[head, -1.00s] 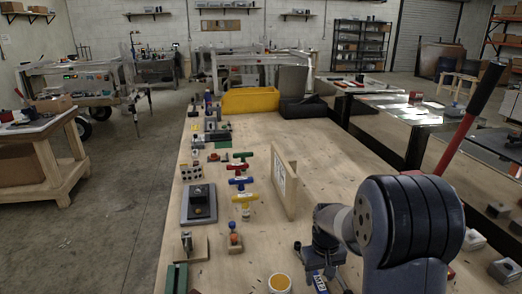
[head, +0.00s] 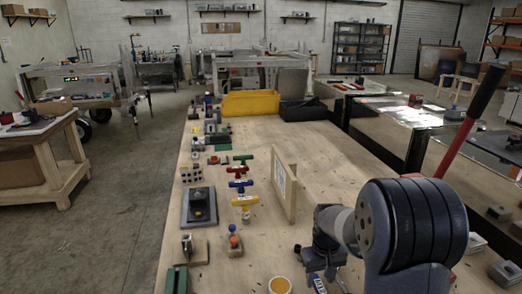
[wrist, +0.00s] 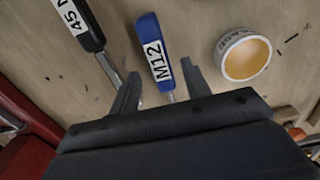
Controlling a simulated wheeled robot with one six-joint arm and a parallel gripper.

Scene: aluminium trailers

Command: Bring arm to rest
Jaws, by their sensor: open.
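My gripper (wrist: 160,82) is open in the wrist view, its two dark fingers apart and reaching over the wooden bench. A blue handle marked M12 (wrist: 154,48) shows between the fingertips, its metal shaft running back between them; I cannot tell the height gap. In the head view my gripper (head: 322,262) is low at the bench's front, partly hidden by my arm. A black handle marked 45 (wrist: 82,22) lies left of the fingers. A round tub with yellow-orange contents (wrist: 246,55) stands right of them, also in the head view (head: 280,285).
An upright wooden board (head: 285,185) stands beyond my gripper. Coloured T-handles (head: 240,184) and a grey block with a black top (head: 199,206) are to its left. A yellow bin (head: 250,103) is at the far end. The bench's middle right is clear.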

